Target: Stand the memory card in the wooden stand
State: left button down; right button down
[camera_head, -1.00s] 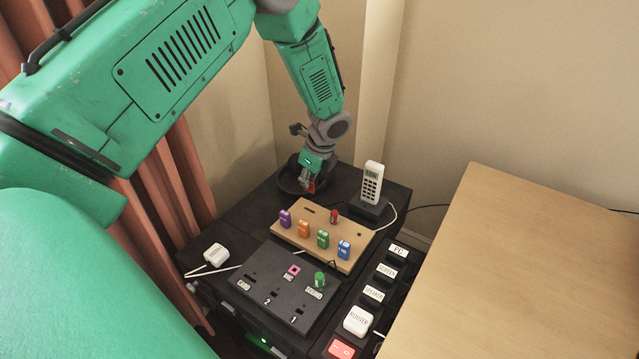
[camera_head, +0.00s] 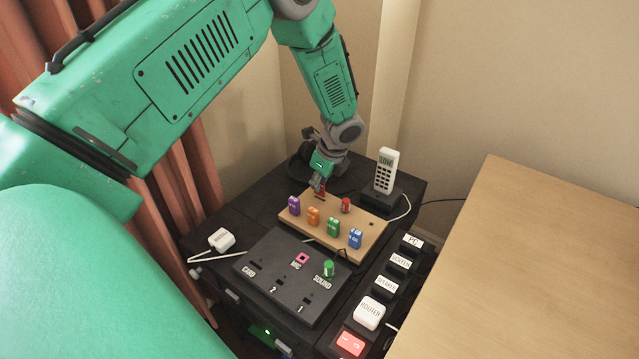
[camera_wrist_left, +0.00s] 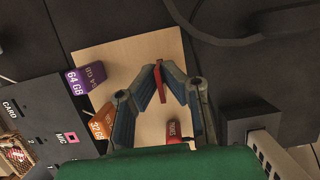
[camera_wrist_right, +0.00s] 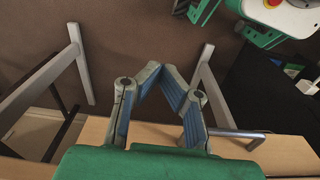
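The memory card is a thin red piece (camera_wrist_left: 160,82), held edge-on between the fingertips of my left gripper (camera_wrist_left: 163,72) in the left wrist view. In the head view the left gripper (camera_head: 319,184) points down over the back left part of the wooden stand (camera_head: 372,244), with a bit of red at its tips. The left gripper is shut on the card. I cannot tell whether the card's lower edge touches the stand or enters its slot. My right gripper (camera_wrist_right: 162,68) is shut and empty, seen only in the right wrist view.
The stand holds purple (camera_head: 294,205), orange (camera_head: 313,215), green (camera_head: 333,226) and blue (camera_head: 355,238) sticks and a red piece (camera_head: 346,205). A black panel (camera_head: 262,284) lies in front. A phone (camera_head: 385,172) stands behind right. A wooden desk (camera_head: 530,260) is right.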

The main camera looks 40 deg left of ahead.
pick_arm(q)
jog(key=shift+d, duration=0.15)
jog(key=shift+p, duration=0.35)
jog(key=shift+f, duration=0.3)
dwell(1.1)
jog(key=shift+p, duration=0.7)
dwell(0.9)
jog(key=shift+f+b, duration=0.5)
jog(key=shift+f, duration=0.45)
dwell(1.3)
jog(key=c, duration=1.6)
grip_release()
jog(key=shift+c, duration=0.2)
